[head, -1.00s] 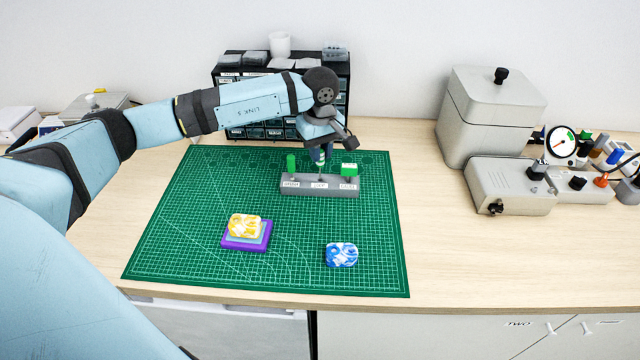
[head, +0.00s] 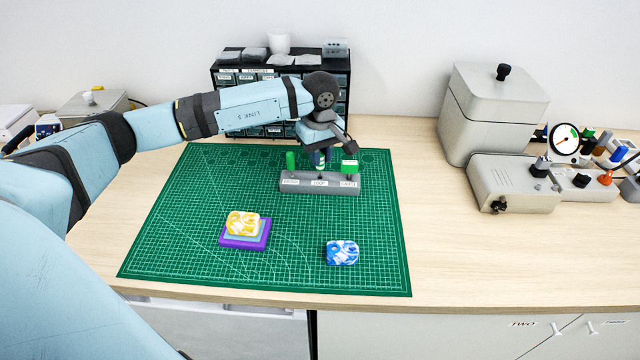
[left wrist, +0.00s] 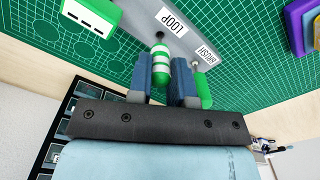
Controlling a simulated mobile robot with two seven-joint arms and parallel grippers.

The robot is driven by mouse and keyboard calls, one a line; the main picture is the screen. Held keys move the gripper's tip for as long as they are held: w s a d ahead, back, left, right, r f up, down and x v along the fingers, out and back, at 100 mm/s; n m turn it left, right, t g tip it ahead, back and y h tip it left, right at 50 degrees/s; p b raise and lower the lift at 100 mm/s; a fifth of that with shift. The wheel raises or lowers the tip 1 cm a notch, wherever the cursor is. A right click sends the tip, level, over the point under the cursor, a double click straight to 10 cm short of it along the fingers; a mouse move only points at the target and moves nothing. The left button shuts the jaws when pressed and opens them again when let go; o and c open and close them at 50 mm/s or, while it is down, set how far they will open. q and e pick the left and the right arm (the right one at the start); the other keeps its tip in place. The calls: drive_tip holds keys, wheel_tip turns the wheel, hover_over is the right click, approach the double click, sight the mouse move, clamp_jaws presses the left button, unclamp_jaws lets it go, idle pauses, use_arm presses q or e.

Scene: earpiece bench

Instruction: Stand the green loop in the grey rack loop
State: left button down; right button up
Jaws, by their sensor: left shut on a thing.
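The green loop (left wrist: 161,62) has a green and white banded handle and shows in the left wrist view. My left gripper (head: 320,158) is shut on that handle, with one finger on each side. The gripper is above the middle of the grey rack (head: 288,187), at the place labelled LOOP, and the rack also shows in the left wrist view (left wrist: 188,47). The handle's far end is close to a dark hole by that label; I cannot tell whether its tip is in the hole. My right gripper is in neither view.
A green brush handle (head: 291,161) stands at the rack's left end and a green-and-white block (head: 350,167) at its right. A yellow patterned block (head: 243,223) on a purple base and a blue patterned block (head: 342,253) lie on the green mat (head: 190,260). Black drawers (head: 345,95) stand behind.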

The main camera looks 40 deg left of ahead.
use_arm(q)
drive_tip(key=shift+f, duration=0.1)
drive_tip(key=c, duration=1)
unclamp_jaws()
drive_tip(key=shift+o, duration=0.2)
wheel_tip(320, 180, up, 14)
drive_tip(key=shift+b, duration=0.45)
drive_tip(key=shift+f, duration=0.1)
